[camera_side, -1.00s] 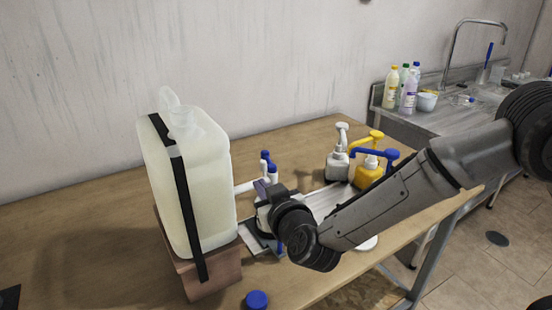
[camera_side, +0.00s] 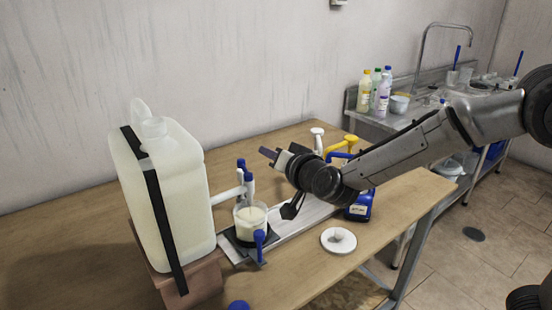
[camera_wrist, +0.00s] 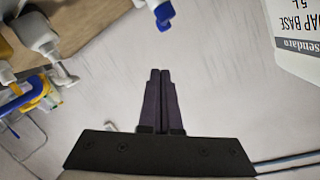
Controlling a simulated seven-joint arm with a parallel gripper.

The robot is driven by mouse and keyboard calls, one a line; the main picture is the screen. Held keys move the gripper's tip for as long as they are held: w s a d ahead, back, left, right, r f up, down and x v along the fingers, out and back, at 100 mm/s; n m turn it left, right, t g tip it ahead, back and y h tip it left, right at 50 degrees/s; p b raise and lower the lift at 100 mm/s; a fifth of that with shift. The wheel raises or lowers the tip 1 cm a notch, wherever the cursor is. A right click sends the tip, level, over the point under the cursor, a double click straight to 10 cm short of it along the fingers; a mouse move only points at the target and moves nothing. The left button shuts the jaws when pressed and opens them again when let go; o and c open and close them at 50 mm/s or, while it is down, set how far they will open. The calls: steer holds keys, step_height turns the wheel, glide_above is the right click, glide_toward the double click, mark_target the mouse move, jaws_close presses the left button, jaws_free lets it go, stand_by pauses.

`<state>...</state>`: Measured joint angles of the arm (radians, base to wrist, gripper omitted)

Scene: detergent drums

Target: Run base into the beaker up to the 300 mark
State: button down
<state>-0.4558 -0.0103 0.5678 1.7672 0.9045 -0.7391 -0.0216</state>
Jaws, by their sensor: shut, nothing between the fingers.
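The beaker (camera_side: 250,222) stands upright on a black pad under the tap, holding creamy white liquid; its marks are too small to read. The translucent drum (camera_side: 185,200) stands on a wooden block (camera_side: 200,280) at left. Its white tap (camera_side: 228,195) with blue parts points over the beaker; I cannot tell whether liquid is running. In the wrist view, the drum's label (camera_wrist: 300,40) reads soap base, and a blue part (camera_wrist: 162,14) shows at the top. My gripper (camera_side: 266,152) is shut and empty, above and right of the tap, apart from it; its fingers also show in the wrist view (camera_wrist: 160,75).
A blue lever-like part (camera_side: 260,240) stands in front of the beaker. A metal rail (camera_side: 300,222) runs right. A white knobbed lid (camera_side: 338,240) lies at the front. A blue cap (camera_side: 238,306) lies near the front edge.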

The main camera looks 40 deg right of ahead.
mark_target(243, 163)
steer(key=w+a+f, duration=0.1)
steer(key=w+f, duration=0.3)
steer(key=shift+w+a, duration=0.25)
steer(key=shift+a, duration=0.1)
steer(key=shift+f, duration=0.1)
steer(key=shift+w+a+f, duration=0.2)
steer(key=shift+a+f, duration=0.2)
